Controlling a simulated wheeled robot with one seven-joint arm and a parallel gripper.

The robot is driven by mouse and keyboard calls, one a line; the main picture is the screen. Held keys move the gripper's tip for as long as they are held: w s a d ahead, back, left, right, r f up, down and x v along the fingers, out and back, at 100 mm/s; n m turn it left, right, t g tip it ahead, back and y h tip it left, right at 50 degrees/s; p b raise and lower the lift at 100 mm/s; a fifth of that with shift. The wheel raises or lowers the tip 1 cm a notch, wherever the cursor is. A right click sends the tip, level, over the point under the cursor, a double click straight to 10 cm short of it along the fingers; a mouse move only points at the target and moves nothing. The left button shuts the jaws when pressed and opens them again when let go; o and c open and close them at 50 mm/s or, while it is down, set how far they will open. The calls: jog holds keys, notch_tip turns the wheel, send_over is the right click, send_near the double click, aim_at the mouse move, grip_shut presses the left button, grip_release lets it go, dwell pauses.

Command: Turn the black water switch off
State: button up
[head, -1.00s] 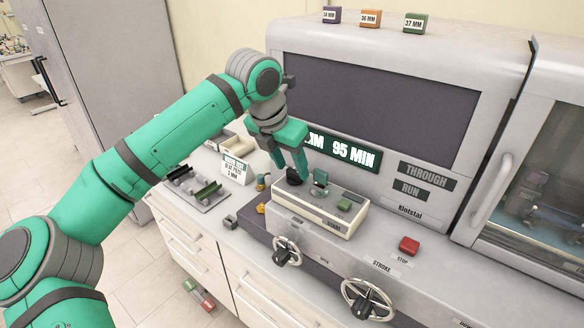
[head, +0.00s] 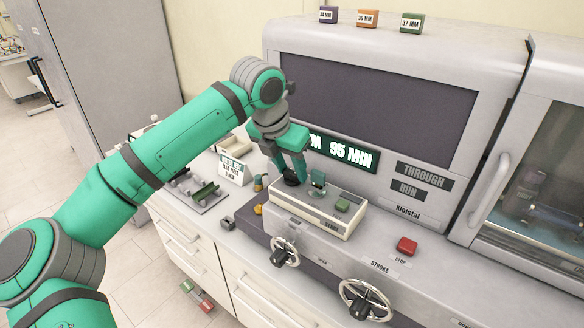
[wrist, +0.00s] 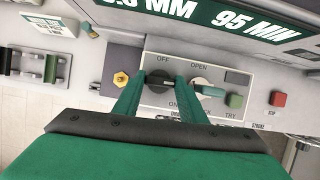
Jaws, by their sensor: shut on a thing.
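The black water switch (head: 291,180) sits on the left part of a cream control box (head: 318,214). In the wrist view the black switch (wrist: 158,88) lies between labels OFF, above it, and ON, below it. My gripper (head: 290,174) reaches down to the switch from above. In the wrist view my gripper (wrist: 157,82) has one finger on each side of the black switch and is shut on it. The fingers partly hide the switch, so its exact angle is hard to tell.
A green-handled switch (wrist: 208,90) by the OPEN label stands close to the right finger. A green button (head: 342,206) is farther right on the box, and a red stop button (head: 407,246) beyond it. A yellow knob (wrist: 121,79) is at the left.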

jog(key=n+y, duration=0.1)
jog(key=n, duration=0.1)
jog(key=shift+s+n+t, duration=0.1)
jog(key=shift+n+t, duration=0.2)
jog(key=n, duration=0.2)
jog(key=n+y, duration=0.1)
jog(key=n, duration=0.1)
jog(key=n+y, duration=0.1)
jog(key=n, duration=0.1)
jog(key=shift+d, duration=0.25)
jog(key=n+y, duration=0.1)
jog(key=n, duration=0.3)
jog(key=shift+d+y, duration=0.15)
jog(key=shift+y, duration=0.25)
jog(key=n, duration=0.2)
jog(key=n+g+y, duration=0.1)
jog(key=n, duration=0.1)
jog(key=shift+n+g, duration=0.3)
jog(key=shift+d, duration=0.1)
jog(key=o, duration=0.8)
